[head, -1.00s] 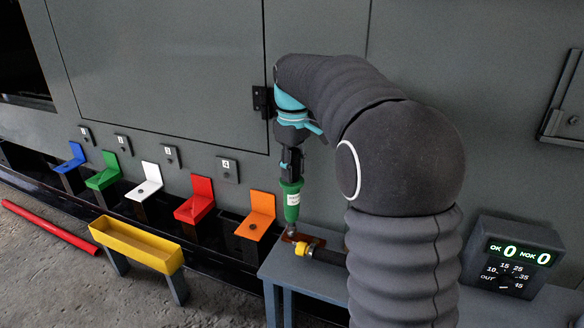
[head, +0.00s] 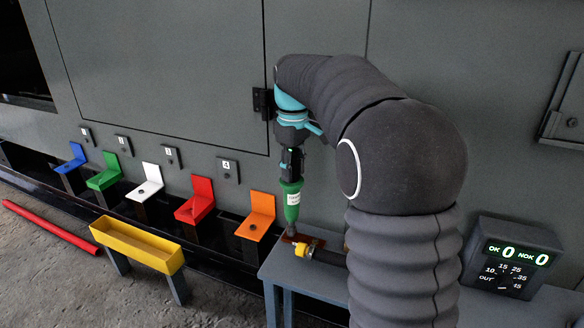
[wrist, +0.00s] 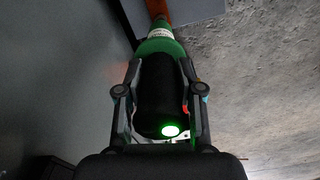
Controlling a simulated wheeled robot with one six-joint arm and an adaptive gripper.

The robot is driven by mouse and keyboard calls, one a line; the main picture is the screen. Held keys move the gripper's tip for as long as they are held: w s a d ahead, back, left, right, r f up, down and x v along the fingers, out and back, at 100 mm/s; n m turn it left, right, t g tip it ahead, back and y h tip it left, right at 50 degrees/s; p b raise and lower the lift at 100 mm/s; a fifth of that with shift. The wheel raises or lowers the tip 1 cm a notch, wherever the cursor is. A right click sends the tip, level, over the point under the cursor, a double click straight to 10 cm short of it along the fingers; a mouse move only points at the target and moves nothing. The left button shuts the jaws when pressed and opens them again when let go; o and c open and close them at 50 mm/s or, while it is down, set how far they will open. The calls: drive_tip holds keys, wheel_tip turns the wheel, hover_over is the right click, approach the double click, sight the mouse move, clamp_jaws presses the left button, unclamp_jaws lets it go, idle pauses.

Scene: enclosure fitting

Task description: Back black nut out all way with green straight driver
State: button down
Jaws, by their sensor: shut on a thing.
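My gripper (head: 291,160) is shut on the dark handle of the green driver (head: 292,200). In the wrist view, my gripper's fingers (wrist: 161,72) close on both sides of the black handle (wrist: 160,95), with the driver's green body (wrist: 160,47) beyond. A green light glows on the handle's end. The driver points down, nearly upright, its tip at a small reddish-brown piece (head: 292,238) on the grey bench (head: 300,275). I cannot make out the black nut. I cannot tell whether the tip touches anything.
A yellow-ended dark fitting (head: 303,250) lies beside the tip. A counter box (head: 512,255) reads OK 0, NOK 0. Several coloured holders, including an orange one (head: 258,222), stand left along the grey cabinet (head: 170,70). A yellow trough (head: 140,248) and red rod (head: 48,230) are farther left.

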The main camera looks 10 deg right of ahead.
sight(293, 151)
drive_tip(key=shift+r+p, duration=0.55)
drive_tip(key=shift+p, duration=0.4)
idle(0.5)
drive_tip(key=shift+r+p, duration=1.1)
drive_tip(key=shift+r, duration=2)
